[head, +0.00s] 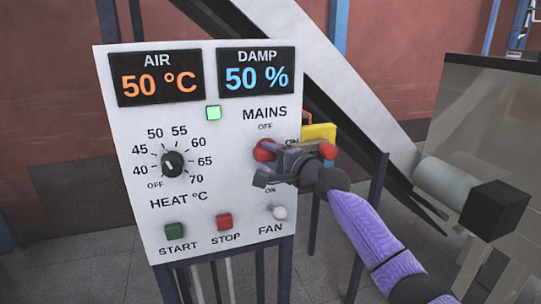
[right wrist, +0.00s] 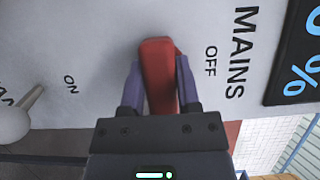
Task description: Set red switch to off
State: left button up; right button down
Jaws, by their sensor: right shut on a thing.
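The red switch (head: 263,150) sits under the word MAINS on the white control panel, with OFF printed above it and ON to its right. In the right wrist view, its red handle (right wrist: 158,75) lies between the two purple fingers. The handle lies roughly level across the panel, with OFF beside its pivot end. My right gripper (head: 268,161) is shut on the handle and covers much of it in the head view. My left gripper is not in view.
The panel (head: 190,210) also has a heat knob (head: 172,164), a green START button (head: 174,231), a red STOP button (head: 224,221) and a white FAN toggle (head: 280,212), below my gripper. A green lamp (head: 213,113) is lit. A yellow piece (head: 318,132) stands behind my gripper.

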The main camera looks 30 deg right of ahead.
jog(key=shift+r+n+g+p, duration=0.2)
jog(key=shift+n+g+p, duration=0.2)
jog(key=shift+n+p, duration=0.7)
jog(key=n+g+h+p, duration=0.1)
jog(key=n+p, duration=0.2)
jog(key=p, duration=0.2)
jog(key=n+g+h+p, duration=0.2)
jog(key=n+p, duration=0.2)
jog(key=p, duration=0.2)
jog(key=n+h+p, duration=0.1)
jog(key=n+p, duration=0.1)
jog(key=p, duration=0.1)
jog(key=shift+f+n+g+h, duration=0.15)
jog(key=shift+n+g+h, duration=0.15)
jog(key=shift+f+n+h+p, duration=0.1)
jog(key=shift+n+h+p, duration=0.5)
jog(key=shift+n, duration=0.2)
jog(key=shift+d, duration=0.1)
jog(key=shift+c, duration=1.6)
grip_release()
